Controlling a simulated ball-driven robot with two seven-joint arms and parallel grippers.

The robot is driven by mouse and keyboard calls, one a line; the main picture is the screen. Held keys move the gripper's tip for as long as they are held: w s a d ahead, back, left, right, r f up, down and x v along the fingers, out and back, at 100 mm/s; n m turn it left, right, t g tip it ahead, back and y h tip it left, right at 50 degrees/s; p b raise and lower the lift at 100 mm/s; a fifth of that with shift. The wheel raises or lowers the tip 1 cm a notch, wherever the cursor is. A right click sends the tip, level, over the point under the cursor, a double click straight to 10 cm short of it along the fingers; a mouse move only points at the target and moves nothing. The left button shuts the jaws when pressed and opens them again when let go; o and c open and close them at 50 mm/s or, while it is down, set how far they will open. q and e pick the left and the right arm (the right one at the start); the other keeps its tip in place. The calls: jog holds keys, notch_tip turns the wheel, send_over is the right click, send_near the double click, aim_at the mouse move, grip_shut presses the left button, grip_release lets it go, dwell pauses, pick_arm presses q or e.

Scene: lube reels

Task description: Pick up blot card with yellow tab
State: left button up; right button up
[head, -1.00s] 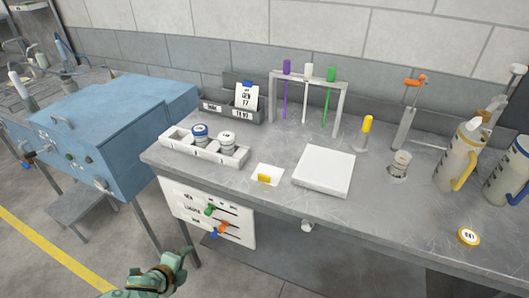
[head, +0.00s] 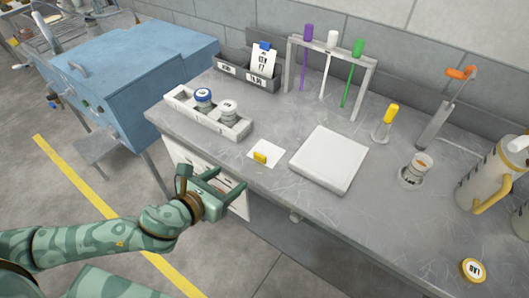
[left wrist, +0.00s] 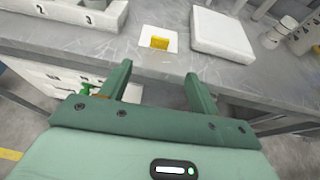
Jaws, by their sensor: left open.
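The blot card (head: 267,152) is a small white card with a yellow tab (head: 260,157). It lies flat on the grey bench near its front edge, left of a white slab. In the left wrist view the card (left wrist: 170,34) and its yellow tab (left wrist: 159,43) lie beyond and between my fingers. My left gripper (head: 234,184) is open and empty, in front of the bench edge and short of the card. In the left wrist view its two fingers (left wrist: 158,76) point toward the bench with a gap between them. My right gripper is not in view.
A white slab (head: 328,160) lies right of the card. A white holder (head: 178,98) with two jars stands left, with dark bins (head: 229,72) behind. A rack (head: 370,66) with coloured-top sticks stands at the back. Bench surface in front of the slab is clear.

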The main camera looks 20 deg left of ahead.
pick_arm(q)
jog(key=b, duration=0.2)
send_near(259, 156)
jog(key=x, duration=0.5)
jog(key=shift+w+f, duration=0.1)
jog(key=shift+f, duration=0.2)
jog(key=b+x, duration=0.1)
jog(key=x, duration=0.1)
jog(key=b+x, duration=0.1)
jog(key=x, duration=0.2)
jog(key=shift+w+d+r, duration=0.1)
jog(key=shift+w, duration=0.25)
jog(key=c, duration=1.1)
